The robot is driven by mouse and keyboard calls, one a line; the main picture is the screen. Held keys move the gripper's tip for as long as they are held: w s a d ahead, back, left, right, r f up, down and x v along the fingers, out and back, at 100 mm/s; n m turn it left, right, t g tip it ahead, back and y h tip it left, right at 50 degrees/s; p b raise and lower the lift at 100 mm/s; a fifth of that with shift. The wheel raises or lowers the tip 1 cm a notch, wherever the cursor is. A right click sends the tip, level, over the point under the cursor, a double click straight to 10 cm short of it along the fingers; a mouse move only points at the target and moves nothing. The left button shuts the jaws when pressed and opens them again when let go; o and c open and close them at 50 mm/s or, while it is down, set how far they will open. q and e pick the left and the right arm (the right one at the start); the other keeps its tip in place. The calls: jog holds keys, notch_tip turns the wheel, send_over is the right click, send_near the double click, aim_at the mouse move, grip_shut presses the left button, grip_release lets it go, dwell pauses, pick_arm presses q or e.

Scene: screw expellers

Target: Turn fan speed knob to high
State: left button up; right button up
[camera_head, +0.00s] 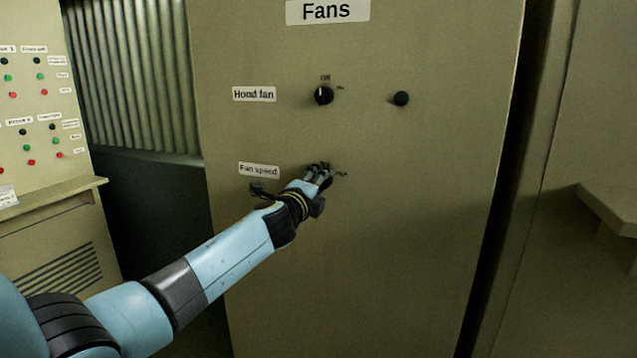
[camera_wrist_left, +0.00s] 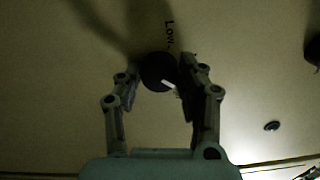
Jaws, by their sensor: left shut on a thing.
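The fan speed knob (camera_wrist_left: 157,68) is a round black knob on the panel face, with a white pointer mark at its lower right in the left wrist view. A printed word that looks like "Low" stands just above it there. In the head view my gripper mostly hides the knob, to the right of the "Fan speed" label (camera_head: 259,171). My left gripper (camera_head: 318,173) is shut on the knob. In the left wrist view the two fingers of the left gripper (camera_wrist_left: 162,88) lie on either side of it. My right gripper is in neither view.
The beige fan cabinet (camera_head: 430,230) carries a "Fans" sign (camera_head: 328,11). Above the gripper are the hood fan knob (camera_head: 323,95) and a black button-like part (camera_head: 401,98). A control panel (camera_head: 40,100) with coloured buttons stands at left. The cabinet's lower face is clear.

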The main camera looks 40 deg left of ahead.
pick_arm(q)
jog(key=shift+f+m, duration=0.1)
jog(key=shift+m, duration=1.6)
jog(key=shift+s, duration=0.1)
jog(key=o, duration=1.1)
jog(key=shift+d, duration=0.1)
jog(key=shift+o, duration=0.2)
jog(key=v, duration=1.2)
